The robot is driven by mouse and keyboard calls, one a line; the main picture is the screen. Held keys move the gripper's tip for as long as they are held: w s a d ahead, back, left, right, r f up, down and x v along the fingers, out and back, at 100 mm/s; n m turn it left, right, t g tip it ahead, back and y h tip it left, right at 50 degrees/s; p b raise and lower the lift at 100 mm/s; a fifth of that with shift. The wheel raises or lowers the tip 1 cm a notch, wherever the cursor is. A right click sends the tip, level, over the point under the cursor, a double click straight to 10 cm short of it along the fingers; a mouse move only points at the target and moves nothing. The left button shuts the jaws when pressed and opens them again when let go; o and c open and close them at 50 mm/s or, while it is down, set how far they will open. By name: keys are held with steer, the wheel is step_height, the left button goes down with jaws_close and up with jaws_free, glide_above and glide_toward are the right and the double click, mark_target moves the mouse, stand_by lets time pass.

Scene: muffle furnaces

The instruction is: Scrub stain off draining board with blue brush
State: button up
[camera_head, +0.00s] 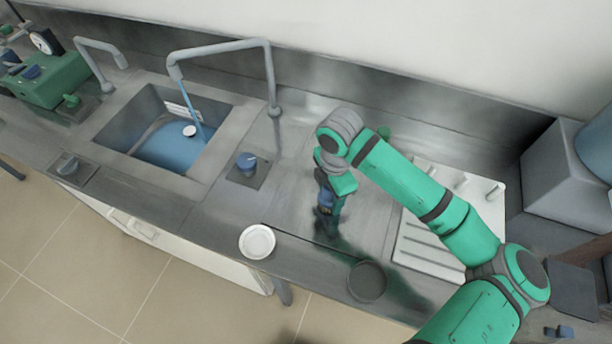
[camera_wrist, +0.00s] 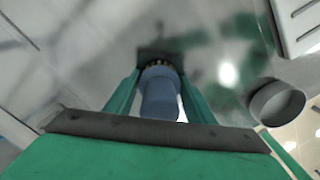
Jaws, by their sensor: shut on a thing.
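The blue brush (camera_wrist: 160,93) is upright between the two green fingers of my gripper (camera_wrist: 158,88), which is shut on it, in the wrist view. Its bristle end points down at the metal draining board (camera_head: 287,203). In the head view the brush (camera_head: 326,194) shows only in part below my gripper (camera_head: 329,200). A dark patch (camera_head: 325,228) lies on the board under the gripper. I cannot tell how much of it is stain and how much is shadow. Whether the bristles touch the board is also unclear.
A sink (camera_head: 150,160) with a running tap is at the left. A white dish (camera_head: 257,241) and a dark round dish (camera_head: 367,281) are near the front edge. A white pegged rack (camera_head: 430,246) stands right. A blue knob (camera_head: 246,162) sits beside the sink.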

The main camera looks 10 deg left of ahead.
mark_target(309, 196)
steer(key=shift+w+a, duration=0.2)
steer(key=shift+a, duration=0.8)
steer(key=shift+w+a, duration=0.15)
steer(key=shift+a, duration=0.8)
steer(key=shift+w+a, duration=0.2)
steer(key=shift+a, duration=0.8)
step_height(309, 196, up, 8)
steer(key=shift+d+r, duration=0.1)
